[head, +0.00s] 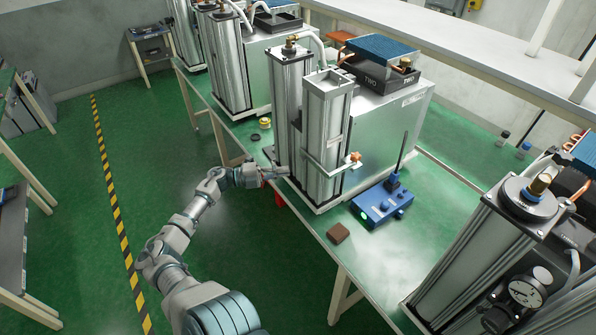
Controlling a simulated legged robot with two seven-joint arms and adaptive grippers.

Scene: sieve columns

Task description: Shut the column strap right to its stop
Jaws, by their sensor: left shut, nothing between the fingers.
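The column (322,120) stands upright on the green bench, in front of a large pale cabinet. The column strap (332,171) is a thin pale band across the column's lower front, with an orange-brown piece (355,157) at its right end. I cannot tell from here how far it stands from its stop. My left gripper (279,173) is shut and empty, at the left side of the column at about the strap's height. I cannot tell whether its tips touch the column. My right gripper is not in view.
A blue box (382,204) with a dark upright rod stands right of the column. A brown block (338,233) lies near the bench's front edge. Another column unit (228,65) stands behind, and one with a gauge (527,288) at front right. Open floor lies left.

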